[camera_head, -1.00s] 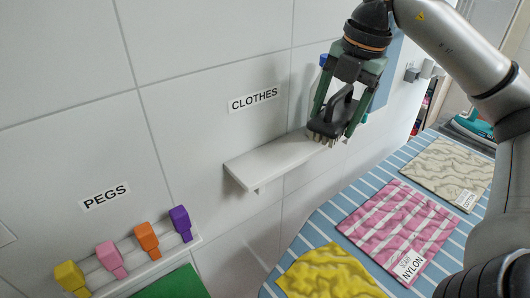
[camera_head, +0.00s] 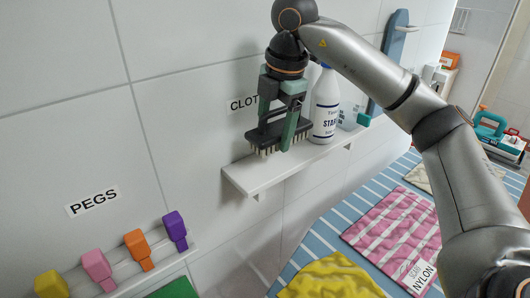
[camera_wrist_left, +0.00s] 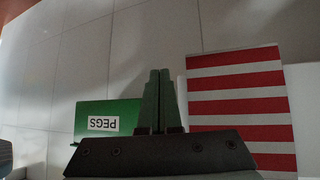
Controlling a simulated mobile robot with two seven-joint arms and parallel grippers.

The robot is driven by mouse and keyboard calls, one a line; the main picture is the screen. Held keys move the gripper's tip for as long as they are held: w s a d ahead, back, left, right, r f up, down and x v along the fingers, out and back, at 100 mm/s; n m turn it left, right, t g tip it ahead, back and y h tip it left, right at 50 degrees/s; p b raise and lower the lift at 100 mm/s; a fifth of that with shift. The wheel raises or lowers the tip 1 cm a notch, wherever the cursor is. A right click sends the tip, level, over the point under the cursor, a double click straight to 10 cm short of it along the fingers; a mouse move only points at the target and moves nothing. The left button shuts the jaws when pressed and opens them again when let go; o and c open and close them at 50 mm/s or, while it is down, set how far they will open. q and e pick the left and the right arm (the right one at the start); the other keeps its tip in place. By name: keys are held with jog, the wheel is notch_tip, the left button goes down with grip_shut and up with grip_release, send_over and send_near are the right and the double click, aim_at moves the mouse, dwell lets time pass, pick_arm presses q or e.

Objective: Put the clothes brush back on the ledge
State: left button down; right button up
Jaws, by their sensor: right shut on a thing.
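The clothes brush (camera_head: 262,138), dark with pale bristles pointing down, is in my right gripper (camera_head: 283,128), which is shut on it. In the head view the brush is level over the left part of the white ledge (camera_head: 252,180), its bristles very close to the top. I cannot tell whether they touch. The CLOTHES label (camera_head: 242,104) above the ledge is partly hidden by the gripper. My left gripper (camera_wrist_left: 158,100) shows only in the left wrist view, its fingers together with nothing between them.
A spray bottle (camera_head: 326,105) stands on the ledge close right of the brush, with a teal-capped item (camera_head: 350,118) beyond. Coloured pegs (camera_head: 137,248) sit on a lower rail at left. A striped ironing board (camera_head: 325,232) with folded cloths lies below right.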

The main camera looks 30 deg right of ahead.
aim_at(265, 165)
jog(key=w+f, duration=0.1)
jog(key=a+f, duration=0.1)
jog(key=shift+w+a+f, duration=0.15)
jog(key=shift+w+f, duration=0.15)
jog(key=shift+w, duration=0.05)
notch_tip(265, 165, down, 2)
jog(key=shift+f, duration=0.35)
jog(key=shift+f, duration=0.2)
jog(key=o, duration=1.3)
jog(key=shift+r, duration=0.1)
